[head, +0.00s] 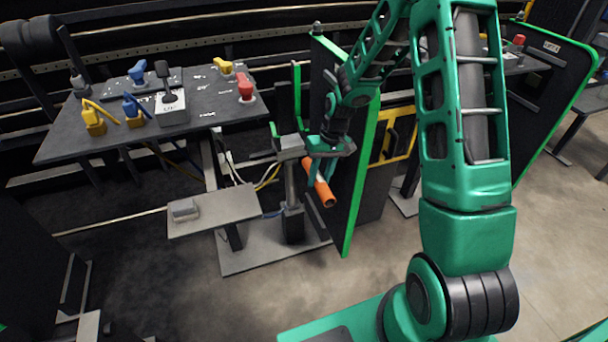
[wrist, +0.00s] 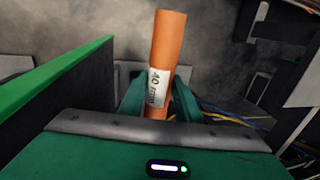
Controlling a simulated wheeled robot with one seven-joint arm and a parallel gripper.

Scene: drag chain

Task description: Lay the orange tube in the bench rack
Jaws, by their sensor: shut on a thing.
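The orange tube (head: 321,187) is held in my gripper (head: 319,172) in the head view. In the wrist view the tube (wrist: 167,50) stands out between the two green fingers of my gripper (wrist: 158,92), with a white label reading 40 on it. The fingers are shut on the tube. In the head view the tube is tilted, its open end pointing down and to the right, beside a grey post (head: 291,195). I cannot tell which part here is the bench rack.
A tall dark panel with a green edge (head: 362,180) stands close to the right of my gripper. A dark console (head: 200,115) with coloured levers is at left. A low grey shelf (head: 215,211) is below it. Floor is clear in front.

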